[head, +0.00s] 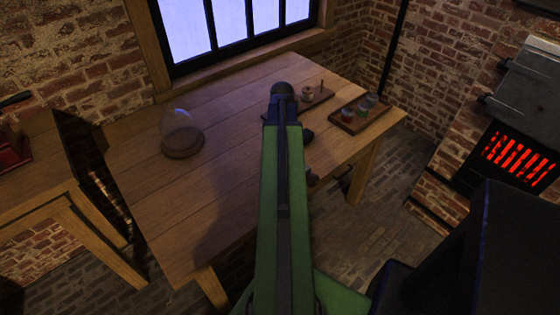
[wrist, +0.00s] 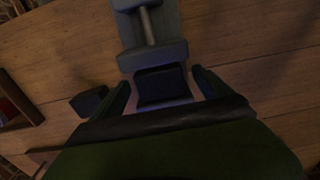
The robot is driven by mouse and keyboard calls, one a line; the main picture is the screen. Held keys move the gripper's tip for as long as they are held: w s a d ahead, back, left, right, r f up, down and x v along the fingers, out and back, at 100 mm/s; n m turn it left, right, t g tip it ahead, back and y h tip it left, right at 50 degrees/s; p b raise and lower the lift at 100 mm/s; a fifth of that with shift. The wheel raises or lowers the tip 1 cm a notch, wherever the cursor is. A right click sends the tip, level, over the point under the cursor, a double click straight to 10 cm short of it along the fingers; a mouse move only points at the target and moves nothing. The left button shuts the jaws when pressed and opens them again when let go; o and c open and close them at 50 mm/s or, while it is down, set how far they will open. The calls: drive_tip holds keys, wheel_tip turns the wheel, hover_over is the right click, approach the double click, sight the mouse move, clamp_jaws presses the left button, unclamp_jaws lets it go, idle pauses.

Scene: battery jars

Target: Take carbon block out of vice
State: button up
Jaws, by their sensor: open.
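The grey vice (wrist: 150,35) shows at the top of the wrist view, with its screw running along the middle. A dark block, which looks like the carbon block (wrist: 162,85), sits at the vice's near end. My gripper (wrist: 163,92) is open, with one dark finger on each side of this block. I cannot tell whether the fingers touch it. In the head view my arm reaches over the table and hides the block and most or all of the vice.
Another dark block-like thing (wrist: 90,102) is left of my gripper. On the table (head: 130,160) are a glass dome (head: 180,135), a tray of jars (head: 345,125) and a small board with pegs (head: 318,97). A glowing stove (head: 515,155) stands right.

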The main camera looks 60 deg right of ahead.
drive_tip(key=shift+f, duration=0.8)
drive_tip(key=shift+r, duration=0.2)
drive_tip(key=c, duration=1.7)
